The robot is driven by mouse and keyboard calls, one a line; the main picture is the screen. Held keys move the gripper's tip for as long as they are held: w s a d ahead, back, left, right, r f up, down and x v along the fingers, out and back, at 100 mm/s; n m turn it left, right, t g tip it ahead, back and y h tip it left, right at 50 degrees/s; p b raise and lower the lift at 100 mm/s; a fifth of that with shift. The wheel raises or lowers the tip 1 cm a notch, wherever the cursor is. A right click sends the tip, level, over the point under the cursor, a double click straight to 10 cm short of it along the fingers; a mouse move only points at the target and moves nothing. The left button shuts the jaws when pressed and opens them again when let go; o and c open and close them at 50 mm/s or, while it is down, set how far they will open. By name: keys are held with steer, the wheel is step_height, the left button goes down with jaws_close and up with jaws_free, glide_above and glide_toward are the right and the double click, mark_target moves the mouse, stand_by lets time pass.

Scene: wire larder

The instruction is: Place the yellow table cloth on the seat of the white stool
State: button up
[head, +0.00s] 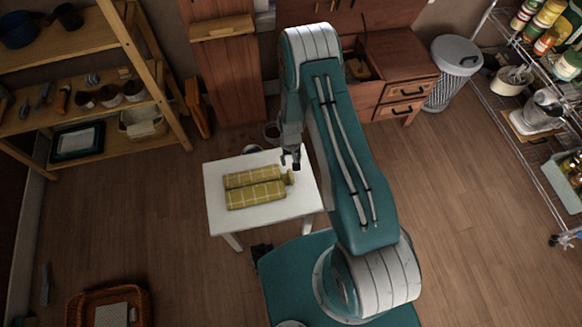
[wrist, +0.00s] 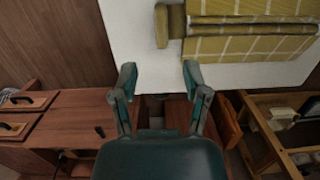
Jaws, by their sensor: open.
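The yellow table cloth (head: 255,188), folded and checked with pale lines, lies flat on the seat of the white stool (head: 227,212). A small yellow end sticks out on its right side in the head view. My gripper (head: 290,163) is above the far right part of the stool, beside the cloth. In the wrist view my gripper (wrist: 158,72) has its two fingers spread apart with nothing between them. There the cloth (wrist: 245,45) lies beyond the fingertips on the white seat (wrist: 140,40), apart from them.
A wooden shelf (head: 150,55) with pots stands at the left. A wooden cabinet (head: 405,75) is behind my arm, with a grey bin (head: 455,60) beside it. A wire rack (head: 510,110) stands at the right. A basket (head: 85,300) sits front left. Open floor lies around the stool.

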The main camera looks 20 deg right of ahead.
step_height(320, 180, up, 33)
steer(key=t, duration=0.3)
steer(key=s+r+t, duration=0.4)
steer(key=s+r, duration=1.4)
steer(key=s, duration=0.3)
steer(key=shift+d+r, duration=0.15)
steer(key=shift+d, duration=0.3)
steer(key=shift+d, duration=0.15)
